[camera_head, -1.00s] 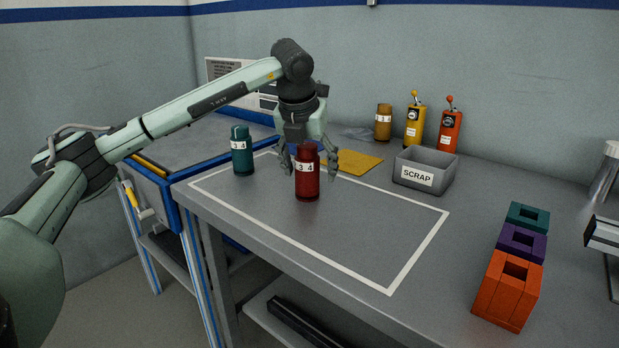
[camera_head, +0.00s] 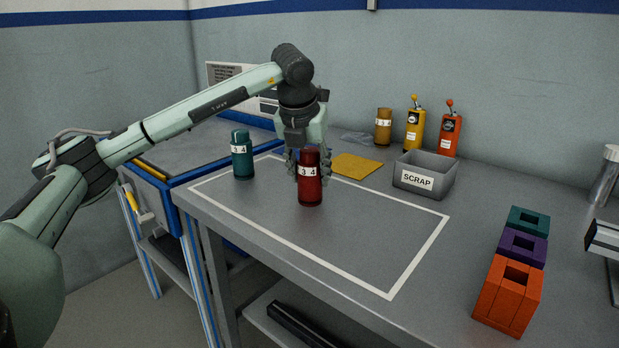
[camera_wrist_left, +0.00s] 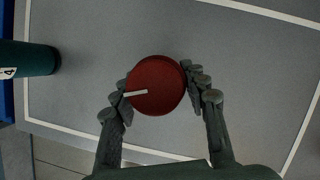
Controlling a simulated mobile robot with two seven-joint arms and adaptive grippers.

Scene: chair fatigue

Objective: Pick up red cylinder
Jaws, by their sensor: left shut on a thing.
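The red cylinder (camera_head: 310,186) stands upright on the grey table inside the white outline, with a white label marked with digits. My left gripper (camera_head: 311,168) comes from above and is shut on it, one finger on each side. In the left wrist view, the round top of the red cylinder (camera_wrist_left: 157,84) sits between the two fingers of the left gripper (camera_wrist_left: 156,86). I cannot tell any gap between the cylinder's base and the table. My right gripper is not in view.
A teal cylinder (camera_head: 242,158) stands close on the left, also in the wrist view (camera_wrist_left: 26,58). Behind are a yellow cloth (camera_head: 357,165), a grey SCRAP bin (camera_head: 440,178) and several bottles. Coloured blocks (camera_head: 507,290) stand at right. The outlined area's right part is clear.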

